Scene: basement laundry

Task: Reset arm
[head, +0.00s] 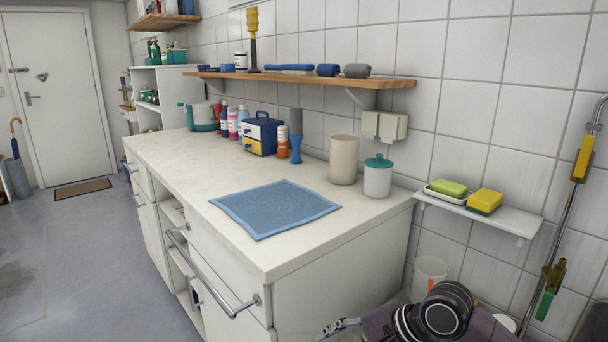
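Part of my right arm shows at the bottom right edge of the head view, in front of the cabinet's near end. A small grey part that looks like the tip of my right gripper (338,327) shows low at the bottom edge. It is too small and cut off to tell whether it is open or shut, and I see nothing held in it. My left arm and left gripper are not in view.
A white counter (330,235) bears a blue cloth (275,208), a beige canister (343,160), a teal-lidded jar (377,178) and several bottles. A metal rail (205,280) sticks out from its front. A small shelf (480,212) holds sponges. Floor at left is open.

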